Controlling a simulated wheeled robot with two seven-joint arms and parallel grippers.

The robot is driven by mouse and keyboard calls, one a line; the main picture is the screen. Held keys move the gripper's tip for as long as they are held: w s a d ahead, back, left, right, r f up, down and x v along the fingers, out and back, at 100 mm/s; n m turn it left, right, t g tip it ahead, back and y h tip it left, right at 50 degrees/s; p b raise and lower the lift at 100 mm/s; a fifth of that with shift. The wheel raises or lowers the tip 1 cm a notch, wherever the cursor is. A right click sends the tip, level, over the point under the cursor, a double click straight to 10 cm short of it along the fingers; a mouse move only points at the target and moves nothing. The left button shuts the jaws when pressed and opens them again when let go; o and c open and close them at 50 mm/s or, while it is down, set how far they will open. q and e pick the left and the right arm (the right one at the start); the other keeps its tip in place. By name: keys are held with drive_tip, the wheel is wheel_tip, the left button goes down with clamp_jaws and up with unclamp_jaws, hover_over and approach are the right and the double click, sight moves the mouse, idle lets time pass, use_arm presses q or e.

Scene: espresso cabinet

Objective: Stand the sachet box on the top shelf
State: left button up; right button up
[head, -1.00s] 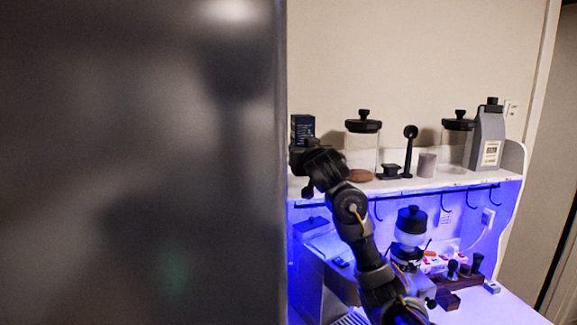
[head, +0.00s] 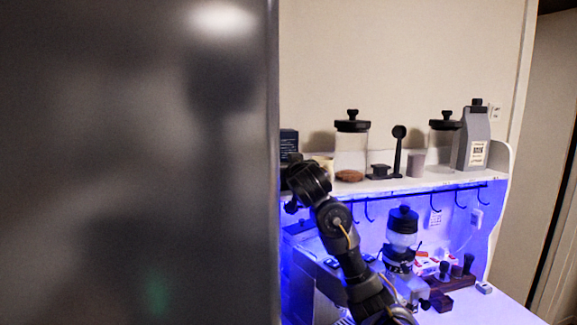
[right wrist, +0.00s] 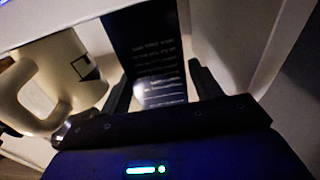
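The sachet box (head: 289,143) is dark with pale print and stands upright at the left end of the top shelf (head: 425,183). My right gripper (head: 297,165) is in front of it, and its lower part is hidden. My left gripper is not in view.
A cream mug (right wrist: 50,80) is close beside the right gripper. Lidded glass jars (head: 351,145), a scoop on a stand (head: 397,150), a small cup (head: 416,164) and a grey bag (head: 475,140) fill the shelf to the right. A large dark panel (head: 140,160) blocks the left.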

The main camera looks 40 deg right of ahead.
drive_tip(key=shift+o, duration=0.5)
drive_tip(key=shift+r, duration=0.1)
drive_tip(key=shift+s+r, duration=0.1)
drive_tip(key=shift+r, duration=0.1)
drive_tip(key=b+v, duration=0.2)
drive_tip(key=v, duration=1)
drive_tip(key=shift+d+f, duration=0.1)
